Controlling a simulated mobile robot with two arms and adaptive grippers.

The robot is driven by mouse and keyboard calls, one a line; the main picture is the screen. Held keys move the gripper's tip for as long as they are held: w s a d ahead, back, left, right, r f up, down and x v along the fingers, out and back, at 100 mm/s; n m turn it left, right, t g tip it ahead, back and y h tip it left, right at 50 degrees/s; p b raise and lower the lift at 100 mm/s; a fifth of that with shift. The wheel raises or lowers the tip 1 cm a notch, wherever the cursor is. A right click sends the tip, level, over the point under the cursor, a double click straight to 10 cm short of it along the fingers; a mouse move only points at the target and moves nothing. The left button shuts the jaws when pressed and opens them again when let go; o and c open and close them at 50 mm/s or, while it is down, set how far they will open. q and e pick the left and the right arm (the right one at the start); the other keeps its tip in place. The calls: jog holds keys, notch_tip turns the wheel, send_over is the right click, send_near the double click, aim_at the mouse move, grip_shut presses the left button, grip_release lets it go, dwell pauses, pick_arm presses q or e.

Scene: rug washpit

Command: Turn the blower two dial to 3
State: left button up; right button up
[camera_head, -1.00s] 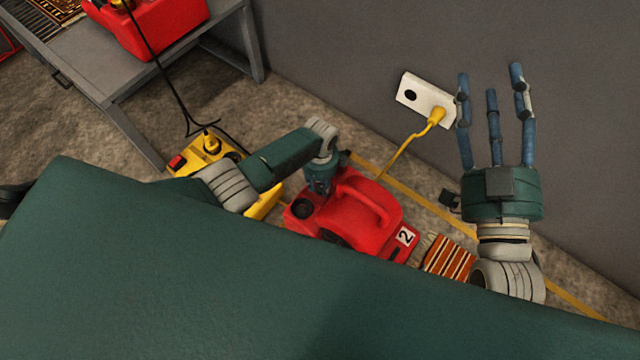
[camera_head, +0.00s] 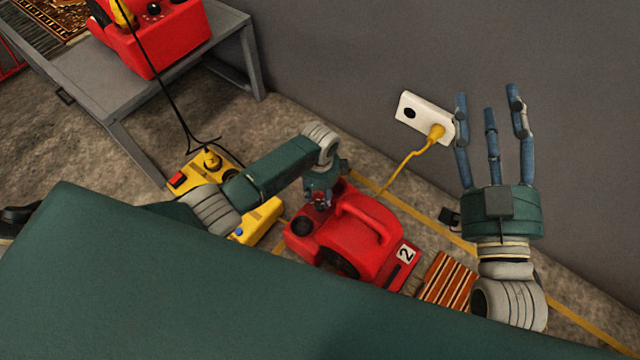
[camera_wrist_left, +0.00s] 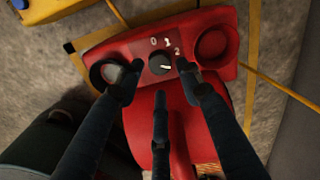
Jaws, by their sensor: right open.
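The red blower marked 2 (camera_head: 365,235) sits on the floor by the wall. Its black dial (camera_wrist_left: 160,64) shows in the left wrist view, with 0, 1 and 2 printed around its upper side. The dial's white pointer mark points to the right, slightly downward; no 3 is visible, perhaps hidden by a finger. My left gripper (camera_head: 318,198) is over the blower's panel end; in the left wrist view its fingers (camera_wrist_left: 159,78) are spread on either side of the dial and below it. Whether they touch it I cannot tell. My right gripper (camera_head: 490,100) is open and empty, fingers up, near the wall.
A yellow box (camera_head: 260,220) with a plug stands left of the blower. A white wall outlet (camera_head: 413,112) holds a yellow plug and cord. A striped folded rug (camera_head: 447,279) lies right of the blower. Another red blower (camera_head: 160,45) stands on the grey table (camera_head: 95,75).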

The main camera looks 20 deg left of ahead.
aim_at(320, 205)
pick_arm(q)
notch_tip(320, 205, up, 7)
jog(key=shift+r, duration=0.15)
jog(key=shift+s, duration=0.1)
dwell(0.5)
